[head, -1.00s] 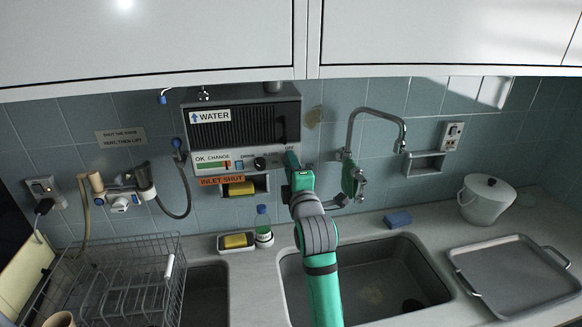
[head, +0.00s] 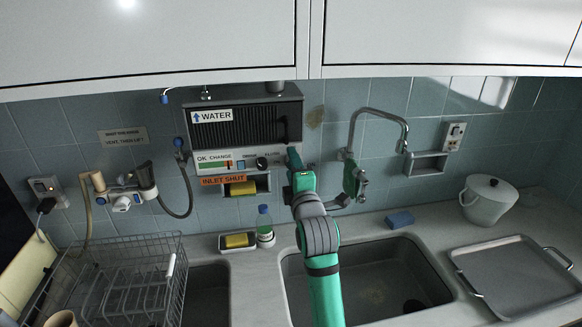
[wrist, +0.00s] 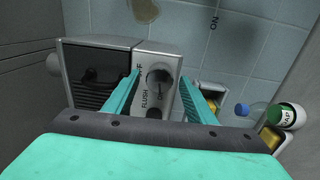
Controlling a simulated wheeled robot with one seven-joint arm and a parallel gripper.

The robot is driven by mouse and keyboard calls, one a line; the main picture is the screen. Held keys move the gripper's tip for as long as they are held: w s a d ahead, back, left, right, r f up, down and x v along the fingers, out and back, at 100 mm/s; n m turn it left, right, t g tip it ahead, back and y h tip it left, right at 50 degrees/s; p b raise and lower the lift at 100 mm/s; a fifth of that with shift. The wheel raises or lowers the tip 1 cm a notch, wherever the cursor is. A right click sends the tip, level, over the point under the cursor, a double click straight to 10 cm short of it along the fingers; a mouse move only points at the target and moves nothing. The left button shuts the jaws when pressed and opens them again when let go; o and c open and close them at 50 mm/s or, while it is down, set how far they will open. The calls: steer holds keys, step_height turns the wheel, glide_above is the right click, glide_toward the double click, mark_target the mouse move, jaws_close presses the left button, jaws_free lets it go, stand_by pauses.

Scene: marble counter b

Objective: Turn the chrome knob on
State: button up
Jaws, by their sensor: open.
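The chrome knob (wrist: 158,77) is on the grey front panel (wrist: 168,58) of the water unit in the wrist view, with OFF and FLUSH lettering beside it. My gripper (wrist: 160,78) is open, with one green finger on either side of the knob. I cannot tell whether the fingers touch it. In the head view my gripper (head: 293,152) is at the right end of the water unit (head: 214,161) and hides that part of the panel. A darker knob (head: 262,163) shows left of it.
A tap (head: 377,112) stands right of my gripper. A soap bottle (head: 264,226) and a sponge tray (head: 238,249) stand below the unit. The sink (head: 380,285) is under my arm. A dish rack (head: 120,275) is at left, a tray (head: 515,275) at right.

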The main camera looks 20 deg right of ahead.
steer(key=v, duration=1)
steer(key=shift+s+a, duration=0.15)
steer(key=shift+s, duration=0.05)
steer(key=s+a+f+m, duration=0.4)
steer(key=a+f, duration=0.2)
steer(key=f, duration=0.3)
steer(key=s+a+f+m+g, duration=0.1)
steer(key=s+a+f+m, duration=0.25)
steer(key=a+f, duration=0.4)
steer(key=s+a+f+m, duration=0.3)
steer(key=s+a+f, duration=0.15)
steer(key=f, duration=0.55)
steer(key=s+a+f+m, duration=0.1)
steer(key=s+f, duration=0.1)
steer(key=s, duration=0.3)
steer(key=s+a+f+m+y, duration=0.1)
steer(key=s+a+f, duration=0.1)
steer(key=s, duration=0.3)
steer(key=s+a+f+m+g, duration=0.1)
steer(key=s+a+f, duration=0.1)
steer(key=s, duration=0.3)
steer(key=shift+s+a+f+m+y, duration=0.2)
steer(key=shift+a+f+m+y, duration=0.05)
steer(key=shift+f+y, duration=0.05)
steer(key=s+a+m+y, duration=0.1)
steer(key=s+a+y, duration=0.1)
steer(key=s, duration=1.2)
steer(key=shift+s+a+r+g, duration=0.15)
steer(key=shift+s+r+g, duration=0.1)
steer(key=shift+s+g, duration=0.1)
